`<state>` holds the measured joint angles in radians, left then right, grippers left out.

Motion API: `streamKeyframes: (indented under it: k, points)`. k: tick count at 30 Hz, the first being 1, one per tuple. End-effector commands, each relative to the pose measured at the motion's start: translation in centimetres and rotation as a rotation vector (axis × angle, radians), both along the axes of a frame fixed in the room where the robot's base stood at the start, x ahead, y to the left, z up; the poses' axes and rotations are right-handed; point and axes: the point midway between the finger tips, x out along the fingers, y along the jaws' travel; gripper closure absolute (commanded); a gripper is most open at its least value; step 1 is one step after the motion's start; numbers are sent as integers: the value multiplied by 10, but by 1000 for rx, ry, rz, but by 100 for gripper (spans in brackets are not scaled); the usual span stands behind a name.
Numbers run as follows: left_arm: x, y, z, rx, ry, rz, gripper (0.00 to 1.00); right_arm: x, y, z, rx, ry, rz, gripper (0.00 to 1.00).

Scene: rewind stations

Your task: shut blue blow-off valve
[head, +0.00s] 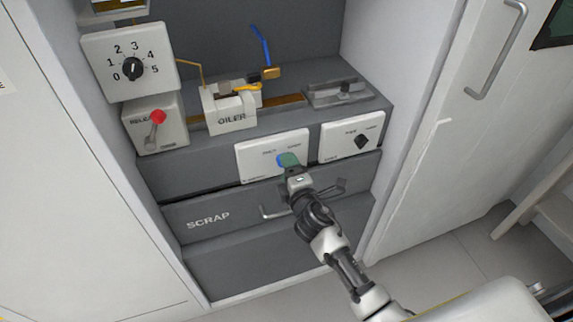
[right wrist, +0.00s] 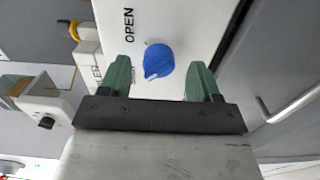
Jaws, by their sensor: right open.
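The blue blow-off valve knob (head: 281,160) sits on a white panel (head: 251,164) on the grey station front. It also shows in the right wrist view (right wrist: 158,61), with the word OPEN printed near it and a narrow end pointing down-left there. Another label is partly hidden by a finger. My right gripper (head: 290,161) has green fingers and is at the panel. In the right wrist view its fingers (right wrist: 160,68) are apart, one on each side of the knob, with gaps and no visible contact. My left gripper is not in view.
A white panel with a black knob (head: 361,142) is to the right. A white door stands at right.

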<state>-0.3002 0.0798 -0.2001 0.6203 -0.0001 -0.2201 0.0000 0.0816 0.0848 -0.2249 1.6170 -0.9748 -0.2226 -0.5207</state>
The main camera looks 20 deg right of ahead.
Motion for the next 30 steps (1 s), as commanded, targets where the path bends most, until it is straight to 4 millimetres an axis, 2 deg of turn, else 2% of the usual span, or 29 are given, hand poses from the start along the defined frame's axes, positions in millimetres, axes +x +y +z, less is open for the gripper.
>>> streamKeyframes:
  k: [6, 12, 18, 30]
  points:
    - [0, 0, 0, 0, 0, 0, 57, -47, -1, -2, 0, 3, 1, 37]
    - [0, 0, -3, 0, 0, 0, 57, -79, -2, -1, 0, 2, 1, 37]
    - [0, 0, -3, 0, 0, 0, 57, -91, -3, 0, 0, 1, 1, 37]
    - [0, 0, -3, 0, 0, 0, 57, -91, -3, 0, -1, 0, 1, 37]
